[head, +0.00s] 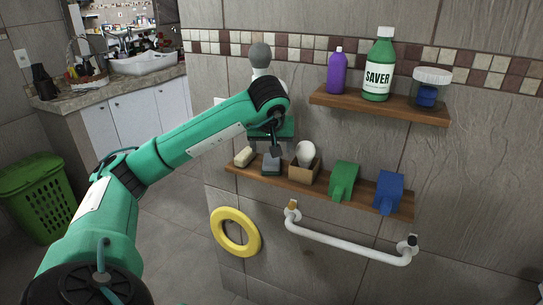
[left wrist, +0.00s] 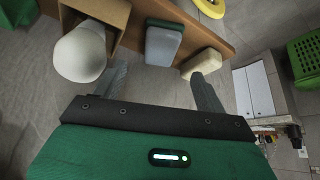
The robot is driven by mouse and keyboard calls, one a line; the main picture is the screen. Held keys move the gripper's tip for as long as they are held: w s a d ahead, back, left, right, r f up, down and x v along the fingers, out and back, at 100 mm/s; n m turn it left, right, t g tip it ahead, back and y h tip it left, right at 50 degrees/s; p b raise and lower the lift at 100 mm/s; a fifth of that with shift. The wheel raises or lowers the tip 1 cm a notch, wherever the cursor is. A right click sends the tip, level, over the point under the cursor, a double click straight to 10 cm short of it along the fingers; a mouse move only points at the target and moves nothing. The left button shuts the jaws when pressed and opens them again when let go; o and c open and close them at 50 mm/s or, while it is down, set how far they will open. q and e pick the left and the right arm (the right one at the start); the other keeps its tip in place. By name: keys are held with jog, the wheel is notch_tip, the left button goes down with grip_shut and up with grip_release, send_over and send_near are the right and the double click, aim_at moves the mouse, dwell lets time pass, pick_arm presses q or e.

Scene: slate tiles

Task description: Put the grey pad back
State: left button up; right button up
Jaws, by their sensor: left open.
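The grey pad (head: 271,167) rests on the lower wooden shelf (head: 345,203), between a cream block (head: 244,156) and a small brown box (head: 303,176) that holds a white rounded thing (head: 305,153). In the left wrist view the grey pad (left wrist: 163,47) shows a dark green layer along one side. My left gripper (head: 271,148) is just above and in front of the pad. It also shows in the left wrist view (left wrist: 158,76), with open, empty fingers pointing to either side of the pad. My right gripper is not in view.
A green holder (head: 343,181) and a blue one (head: 388,193) stand further right on the lower shelf. The upper shelf (head: 380,106) carries a purple bottle (head: 337,73), a green bottle (head: 378,68) and a jar (head: 429,88). Below are a yellow ring (head: 217,225) and a white rail (head: 345,242).

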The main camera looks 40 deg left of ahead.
pick_arm(q)
jog(key=v, duration=0.4)
dwell(0.3)
jog(key=shift+f, duration=0.1)
